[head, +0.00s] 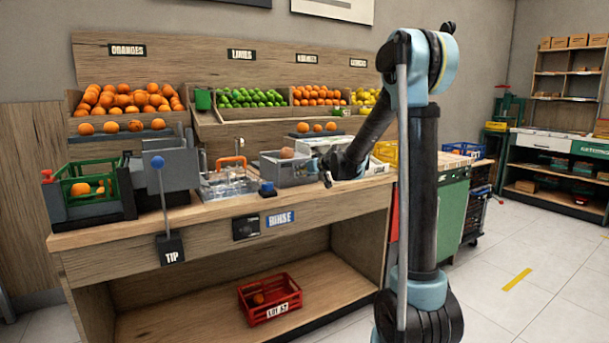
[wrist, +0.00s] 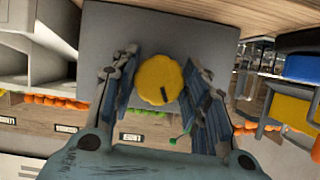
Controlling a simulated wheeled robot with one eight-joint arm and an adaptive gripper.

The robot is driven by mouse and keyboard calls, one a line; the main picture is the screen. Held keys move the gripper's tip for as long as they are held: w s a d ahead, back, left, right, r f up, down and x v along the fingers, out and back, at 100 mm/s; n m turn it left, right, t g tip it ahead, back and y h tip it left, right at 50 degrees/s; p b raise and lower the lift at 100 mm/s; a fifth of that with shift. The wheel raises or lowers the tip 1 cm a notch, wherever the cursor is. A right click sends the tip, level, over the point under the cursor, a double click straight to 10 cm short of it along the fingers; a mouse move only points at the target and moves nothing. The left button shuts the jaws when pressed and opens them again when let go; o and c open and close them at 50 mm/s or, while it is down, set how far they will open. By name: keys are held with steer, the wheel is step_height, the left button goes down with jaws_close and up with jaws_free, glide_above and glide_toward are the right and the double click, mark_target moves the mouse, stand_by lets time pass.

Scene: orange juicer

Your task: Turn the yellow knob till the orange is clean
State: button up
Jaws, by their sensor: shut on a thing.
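The yellow knob (wrist: 158,80) is round with a scalloped edge and a short dark mark, mounted on a grey panel (wrist: 222,45). My gripper (wrist: 161,88) has one finger on each side of it and is shut on it. In the head view my gripper (head: 327,170) is at the right end of the wooden counter, beside a grey basin (head: 287,174), and the knob is hidden there. A dull brownish-orange fruit (head: 287,153) shows at the top of the basin. Its surface is too small to judge.
On the counter (head: 225,220) are a blue button (head: 267,188), a metal washing unit (head: 229,181) and a green crate (head: 86,186) with oranges. A red crate (head: 270,297) sits on the lower shelf. Floor to the right is clear.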

steer(key=m+y, duration=0.1)
steer(key=m, duration=0.1)
steer(key=m+g+y, duration=0.1)
steer(key=shift+w+d+m+y, duration=0.15)
steer(key=shift+m+y, duration=0.15)
steer(key=shift+m, duration=0.1)
steer(key=m+y, duration=0.1)
steer(key=m, duration=0.1)
steer(key=m+y, duration=0.1)
steer(key=m, duration=0.1)
steer(key=shift+d+f+g+y, duration=0.1)
steer(key=shift+g+y, duration=0.2)
steer(key=shift+g, duration=0.1)
steer(key=shift+m, duration=0.3)
steer(key=o, duration=1)
steer(key=shift+o, duration=0.2)
steer(key=v, duration=1.2)
steer(key=shift+f, duration=0.15)
